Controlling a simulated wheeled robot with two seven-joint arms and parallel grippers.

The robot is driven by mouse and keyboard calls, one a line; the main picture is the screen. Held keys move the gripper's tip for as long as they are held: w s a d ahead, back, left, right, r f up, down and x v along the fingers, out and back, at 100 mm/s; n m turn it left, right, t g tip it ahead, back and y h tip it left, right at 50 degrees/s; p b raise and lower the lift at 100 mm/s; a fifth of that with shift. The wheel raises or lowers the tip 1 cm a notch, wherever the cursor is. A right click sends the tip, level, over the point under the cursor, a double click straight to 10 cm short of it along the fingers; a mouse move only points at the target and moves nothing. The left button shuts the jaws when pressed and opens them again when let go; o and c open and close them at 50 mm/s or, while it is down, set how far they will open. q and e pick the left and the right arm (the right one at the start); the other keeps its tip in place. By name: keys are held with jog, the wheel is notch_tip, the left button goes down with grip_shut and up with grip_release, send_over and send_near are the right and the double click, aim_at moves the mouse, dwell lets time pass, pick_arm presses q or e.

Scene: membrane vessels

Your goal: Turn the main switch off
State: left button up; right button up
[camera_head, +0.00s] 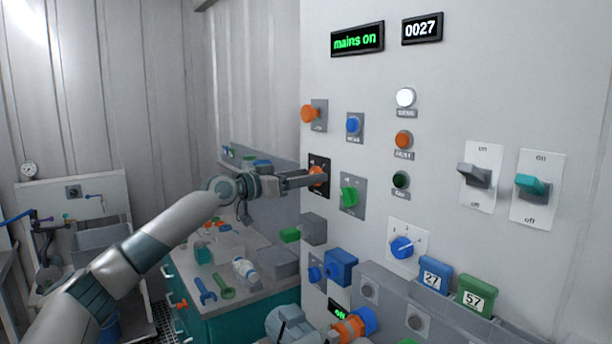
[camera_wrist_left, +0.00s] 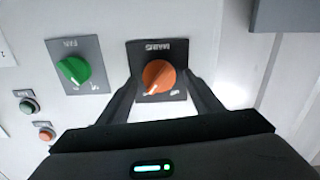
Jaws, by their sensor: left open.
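The main switch is an orange rotary knob (camera_wrist_left: 158,77) on a black plate (camera_wrist_left: 145,49) on the white panel. In the head view the knob (camera_head: 317,176) is partly hidden by my left gripper (camera_head: 312,178). In the left wrist view the fingers of my left gripper (camera_wrist_left: 163,90) stand open, one on each side of the knob; contact cannot be told. The knob's white pointer mark points to the lower left in the left wrist view. A display (camera_head: 357,39) at the top reads "mains on" in green. My right gripper is not clearly seen.
A green knob (camera_head: 349,196) sits right beside the switch in the head view. Orange (camera_head: 309,114) and blue (camera_head: 353,125) knobs are above it. Two levers (camera_head: 474,175) (camera_head: 530,185) are further right. A workbench with tools (camera_head: 224,285) stands below my left arm.

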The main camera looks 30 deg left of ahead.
pick_arm(q)
jog(key=shift+c, duration=0.7)
jog(key=c, duration=0.9)
jog(key=shift+c, duration=0.2)
jog(key=shift+n, duration=0.4)
jog(key=shift+a+n+p, duration=0.15)
jog(key=shift+n+p, duration=3.8)
jog(key=shift+n, duration=3.55)
jog(key=shift+f, duration=0.1)
